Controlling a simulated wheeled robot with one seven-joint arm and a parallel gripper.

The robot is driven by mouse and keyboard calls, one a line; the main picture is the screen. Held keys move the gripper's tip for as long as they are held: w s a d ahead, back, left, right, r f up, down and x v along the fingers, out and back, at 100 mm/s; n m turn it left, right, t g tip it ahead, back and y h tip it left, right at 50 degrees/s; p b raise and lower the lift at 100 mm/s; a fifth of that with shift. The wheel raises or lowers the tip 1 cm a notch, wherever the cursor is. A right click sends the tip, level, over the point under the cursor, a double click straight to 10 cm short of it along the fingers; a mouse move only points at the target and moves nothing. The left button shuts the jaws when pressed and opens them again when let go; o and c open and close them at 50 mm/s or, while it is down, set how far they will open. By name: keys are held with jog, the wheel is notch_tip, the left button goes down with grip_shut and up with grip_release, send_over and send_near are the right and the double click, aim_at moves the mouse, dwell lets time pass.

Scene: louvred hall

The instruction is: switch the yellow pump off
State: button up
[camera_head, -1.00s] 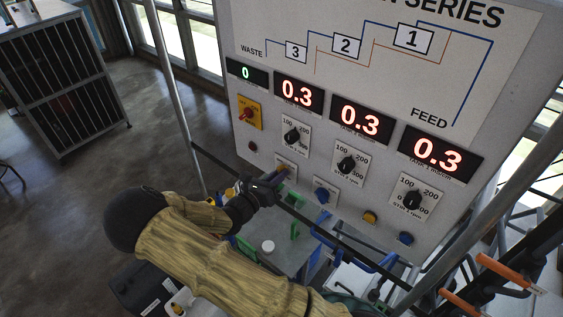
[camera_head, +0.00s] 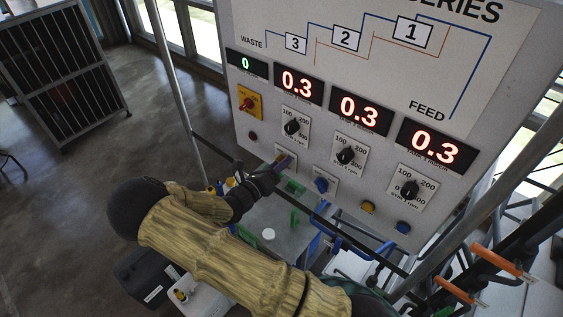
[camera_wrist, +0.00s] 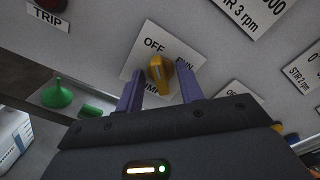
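A yellow knob (camera_wrist: 160,72) with a pale line sits on a white plate (camera_wrist: 136,60) marked OFF at the top and, partly covered, RUN at the right. The knob stands roughly upright below OFF; I cannot tell its exact setting. My gripper (camera_wrist: 159,90) is open, with one purple finger on each side of the knob; I cannot tell whether they touch it. In the head view my gripper (camera_head: 281,163) reaches the panel's lower left and hides most of this knob. Another yellow knob (camera_head: 367,207) is farther right in the same row.
Blue knobs (camera_head: 321,185) (camera_head: 403,227) share the row. Black dials (camera_head: 291,127) and a red knob on a yellow plate (camera_head: 248,103) are above. A dark rail (camera_head: 330,226) crosses below the panel (camera_head: 240,40). A green funnel (camera_wrist: 57,93) stands to the lower left.

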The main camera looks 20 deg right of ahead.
jog(key=shift+a, duration=0.1)
jog(key=v, duration=0.7)
dwell(0.4)
jog(key=b+v, duration=0.8)
jog(key=v, duration=0.9)
jog(key=shift+s, duration=0.15)
